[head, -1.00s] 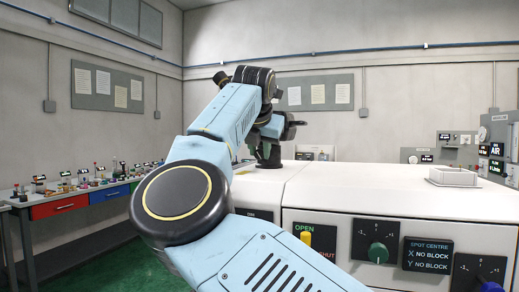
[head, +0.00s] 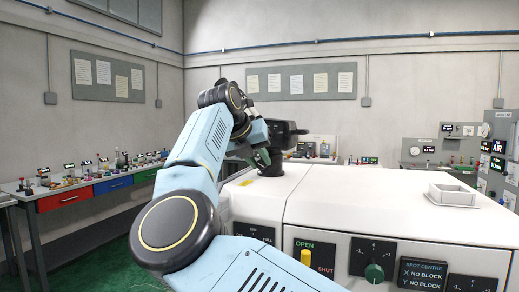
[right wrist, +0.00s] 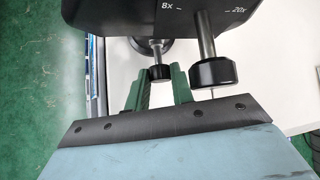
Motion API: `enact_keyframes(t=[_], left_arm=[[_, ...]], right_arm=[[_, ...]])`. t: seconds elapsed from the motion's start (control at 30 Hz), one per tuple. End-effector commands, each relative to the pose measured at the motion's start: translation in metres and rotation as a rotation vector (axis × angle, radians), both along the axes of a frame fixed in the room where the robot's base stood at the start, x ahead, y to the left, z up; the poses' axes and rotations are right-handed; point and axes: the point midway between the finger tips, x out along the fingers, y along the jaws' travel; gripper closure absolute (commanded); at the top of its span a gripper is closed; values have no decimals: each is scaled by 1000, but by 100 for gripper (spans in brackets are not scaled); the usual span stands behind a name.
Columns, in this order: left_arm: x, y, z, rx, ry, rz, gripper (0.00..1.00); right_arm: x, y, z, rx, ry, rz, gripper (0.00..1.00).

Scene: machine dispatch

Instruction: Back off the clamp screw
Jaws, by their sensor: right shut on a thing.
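My right gripper (head: 262,158) is at a black device (head: 284,130) that stands on the far left part of the white machine top (head: 390,200). In the right wrist view its two green fingers (right wrist: 160,88) are on either side of a small black knob (right wrist: 159,72) on a metal shaft, and are shut on it. A larger black knob (right wrist: 213,73) on a thicker shaft is just to the right. Both shafts hang below a dark housing (right wrist: 190,17) marked 8x and 20x. Whether the held knob is the clamp screw, I cannot tell. My left gripper is not in view.
The machine front has a yellow OPEN/SHUT lever (head: 306,257), a green dial (head: 374,272) and a "NO BLOCK" display (head: 422,275). A bench with coloured drawers (head: 112,184) stands at the left.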

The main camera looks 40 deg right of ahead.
Motion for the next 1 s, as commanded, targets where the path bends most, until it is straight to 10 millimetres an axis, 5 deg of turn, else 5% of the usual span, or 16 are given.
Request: enact_keyframes(t=[0.73, 0.77, 0.9, 1.0], left_arm=[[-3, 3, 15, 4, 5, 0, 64], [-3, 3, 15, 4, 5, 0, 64], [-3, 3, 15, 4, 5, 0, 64], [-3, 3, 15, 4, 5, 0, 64]], right_arm=[[2, 1, 0, -53, 96, 2, 99], [2, 1, 0, -53, 96, 2, 75], [2, 1, 0, -52, 96, 1, 57], [2, 1, 0, -52, 96, 1, 54]])
